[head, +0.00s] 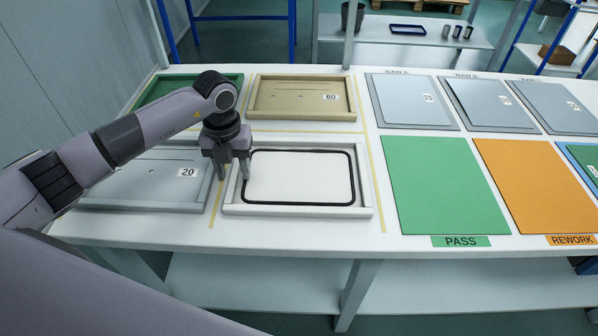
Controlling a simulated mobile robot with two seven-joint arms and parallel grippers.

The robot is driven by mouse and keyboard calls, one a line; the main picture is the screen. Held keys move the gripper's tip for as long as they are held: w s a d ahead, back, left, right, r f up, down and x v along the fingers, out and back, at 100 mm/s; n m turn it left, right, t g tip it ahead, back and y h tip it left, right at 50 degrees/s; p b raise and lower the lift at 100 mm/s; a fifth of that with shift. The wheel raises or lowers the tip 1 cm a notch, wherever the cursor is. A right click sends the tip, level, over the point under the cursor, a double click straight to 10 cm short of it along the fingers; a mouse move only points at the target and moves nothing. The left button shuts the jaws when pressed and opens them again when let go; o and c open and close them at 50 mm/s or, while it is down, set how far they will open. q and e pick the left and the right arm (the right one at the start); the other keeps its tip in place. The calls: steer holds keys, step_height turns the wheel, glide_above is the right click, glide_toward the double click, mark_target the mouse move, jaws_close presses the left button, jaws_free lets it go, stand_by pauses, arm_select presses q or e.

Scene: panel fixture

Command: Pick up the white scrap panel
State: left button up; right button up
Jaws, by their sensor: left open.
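A white panel (300,178) with a black rounded outline lies in a white framed fixture (300,211) at the front middle of the table. My left gripper (233,177) points down at the left edge of this fixture. Its two fingers are apart, one on each side of the fixture's left wall as seen from here. The fingers look empty. I cannot tell whether the fingertips touch the fixture or the panel. The gripper hides the panel's far left corner and part of the left wall. My right gripper does not show.
A grey fixture marked 20 (150,180) is to the left. A green fixture (165,88) and a tan fixture marked 60 (302,114) stand behind. Green PASS (445,185) and orange REWORK (535,185) areas lie right, bare. Grey panels (410,100) lie behind them.

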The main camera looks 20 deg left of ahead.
arm_select(q)
jaws_close()
steer(key=shift+w+r, duration=0.1)
